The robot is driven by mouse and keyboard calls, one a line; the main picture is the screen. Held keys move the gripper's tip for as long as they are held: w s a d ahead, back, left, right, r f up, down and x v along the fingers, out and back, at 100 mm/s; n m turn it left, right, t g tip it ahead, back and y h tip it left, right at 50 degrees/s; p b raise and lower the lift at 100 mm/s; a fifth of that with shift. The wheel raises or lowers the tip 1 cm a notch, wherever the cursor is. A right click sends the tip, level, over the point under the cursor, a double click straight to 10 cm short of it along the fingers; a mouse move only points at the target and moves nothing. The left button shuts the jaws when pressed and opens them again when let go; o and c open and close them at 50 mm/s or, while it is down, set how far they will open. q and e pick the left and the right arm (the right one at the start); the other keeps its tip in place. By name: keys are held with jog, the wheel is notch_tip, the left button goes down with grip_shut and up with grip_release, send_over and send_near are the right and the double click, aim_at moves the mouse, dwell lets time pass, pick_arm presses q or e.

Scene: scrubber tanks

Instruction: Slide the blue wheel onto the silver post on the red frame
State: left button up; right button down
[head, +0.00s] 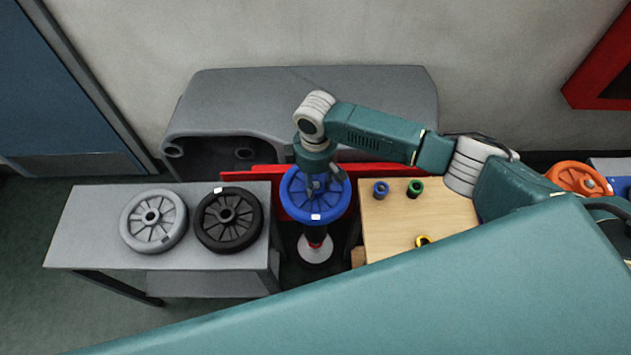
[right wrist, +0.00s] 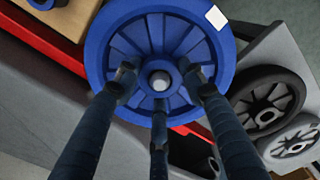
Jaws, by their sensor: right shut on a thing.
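The blue wheel (head: 316,212) lies nearly flat, face up, in front of the red frame (head: 385,172). My right gripper (head: 318,180) reaches down on it from above. In the right wrist view the three fingers (right wrist: 160,88) are shut on the hub of the blue wheel (right wrist: 112,45). A round silver end, apparently the silver post (right wrist: 160,80), shows in the hub's centre. How far down the post the wheel sits I cannot tell. The red frame (right wrist: 45,40) passes beneath the wheel there. My left gripper is not in view.
A grey wheel (head: 154,221) and a black wheel (head: 228,220) lie on the grey table (head: 88,225) at left. The wooden table (head: 440,215) holds a blue (head: 381,190), a green (head: 415,188) and a yellow ring (head: 423,241). An orange wheel (head: 578,179) is far right.

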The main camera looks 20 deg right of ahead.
jog(key=shift+f+p, duration=0.5)
jog(key=shift+p, duration=0.3)
dwell(2.0)
jog(key=c, duration=1)
grip_release()
jog(key=shift+s+f, duration=0.1)
jog(key=shift+r, duration=0.25)
jog(key=shift+r+p, duration=1.3)
jog(key=shift+p, duration=0.5)
